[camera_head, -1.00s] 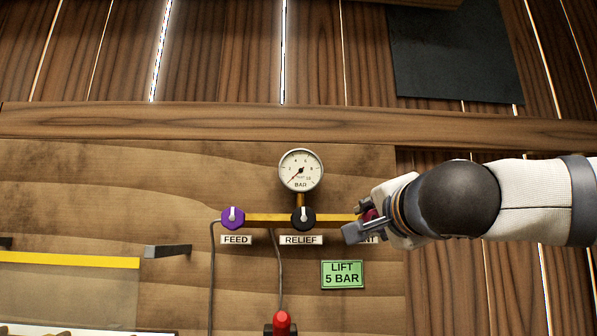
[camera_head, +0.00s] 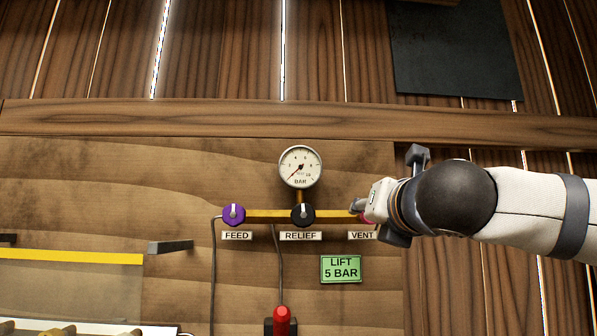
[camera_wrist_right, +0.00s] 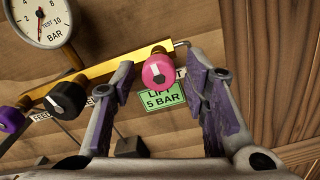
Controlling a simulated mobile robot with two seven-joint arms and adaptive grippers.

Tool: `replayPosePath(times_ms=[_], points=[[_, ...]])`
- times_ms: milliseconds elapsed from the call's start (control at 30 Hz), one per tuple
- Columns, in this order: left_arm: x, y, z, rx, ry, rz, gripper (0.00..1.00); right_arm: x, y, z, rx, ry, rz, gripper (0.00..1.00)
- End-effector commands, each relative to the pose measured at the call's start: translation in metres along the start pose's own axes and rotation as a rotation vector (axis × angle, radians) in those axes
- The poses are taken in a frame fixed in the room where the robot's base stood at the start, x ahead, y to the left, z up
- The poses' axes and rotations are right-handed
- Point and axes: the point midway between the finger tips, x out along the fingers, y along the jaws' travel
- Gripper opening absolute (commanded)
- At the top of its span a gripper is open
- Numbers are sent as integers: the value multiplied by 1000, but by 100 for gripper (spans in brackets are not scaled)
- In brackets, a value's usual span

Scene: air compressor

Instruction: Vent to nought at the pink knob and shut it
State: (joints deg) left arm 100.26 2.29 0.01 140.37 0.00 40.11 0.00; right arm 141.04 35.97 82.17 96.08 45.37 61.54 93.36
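The pink knob (camera_wrist_right: 158,70) sits at the right end of the yellow pipe in the right wrist view. In the head view my right gripper (camera_head: 374,208) mostly hides it, above the VENT label (camera_head: 362,236). My right gripper (camera_wrist_right: 160,76) is open, one finger on each side of the knob. Gaps show between knob and fingers; I cannot tell how far the tips reach along it. The gauge (camera_head: 300,167) has its red needle pointing lower left, near the zero end. My left gripper is out of view.
The purple FEED knob (camera_head: 234,215) and black RELIEF knob (camera_head: 302,215) sit on the yellow pipe (camera_head: 270,216) to the left. A green LIFT 5 BAR sign (camera_head: 341,269) is below. A red-topped part (camera_head: 281,315) stands at the bottom. A grey bracket (camera_head: 170,247) sticks out at left.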

Motion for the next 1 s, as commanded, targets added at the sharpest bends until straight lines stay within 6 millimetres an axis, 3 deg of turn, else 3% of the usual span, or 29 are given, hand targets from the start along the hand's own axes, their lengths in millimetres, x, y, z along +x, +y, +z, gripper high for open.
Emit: replayPosePath(times_ms=[200,600,1000], points=[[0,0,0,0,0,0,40,-3,1,0,-3,1,2,41],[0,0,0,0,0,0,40,-58,1,0,-4,0,2,41],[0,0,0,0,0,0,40,-58,-1,0,-4,2,1,41]])
